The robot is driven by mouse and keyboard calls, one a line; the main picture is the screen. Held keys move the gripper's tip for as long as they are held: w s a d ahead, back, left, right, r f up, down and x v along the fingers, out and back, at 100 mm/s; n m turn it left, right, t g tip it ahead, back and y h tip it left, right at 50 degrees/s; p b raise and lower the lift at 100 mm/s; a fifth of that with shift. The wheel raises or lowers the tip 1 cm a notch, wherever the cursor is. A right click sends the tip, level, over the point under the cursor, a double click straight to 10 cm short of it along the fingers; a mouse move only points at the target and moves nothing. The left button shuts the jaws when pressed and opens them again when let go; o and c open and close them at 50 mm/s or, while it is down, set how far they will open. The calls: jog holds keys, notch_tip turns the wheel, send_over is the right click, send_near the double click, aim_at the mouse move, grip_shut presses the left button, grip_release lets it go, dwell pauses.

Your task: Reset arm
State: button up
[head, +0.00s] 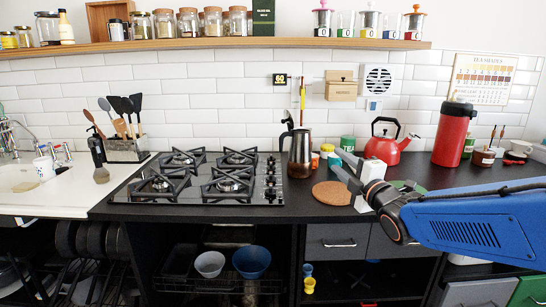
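My blue arm comes in from the right edge and reaches over the dark counter. My gripper (344,166) points up and to the left, with its two grey fingers apart. I see nothing held between them. The gas hob (200,180) lies to the left of the gripper, with black pan supports and a row of knobs along its right side. No pan stands on it. A white boxy shape (374,170) shows right by the gripper; I cannot tell whether it touches.
A steel coffee pot (300,154) stands between hob and gripper. A round cork mat (331,193) lies below the fingers. A red kettle (386,146) and red flask (453,134) stand behind my arm. A utensil holder (126,150) stands left. A jar shelf (215,43) runs above.

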jog(key=s+d+f+m+g+h, duration=0.6)
jog(key=s+d+f+m, duration=0.35)
jog(key=s+m, duration=0.2)
jog(key=s+f+m+g, duration=0.3)
jog(key=s+f+m, duration=0.2)
jog(key=s, duration=0.5)
jog(key=s+f+m+g, duration=0.4)
jog(key=s+f+m, duration=0.1)
jog(key=s, duration=0.6)
jog(key=shift+s+d, duration=0.15)
jog(key=shift+s, duration=0.1)
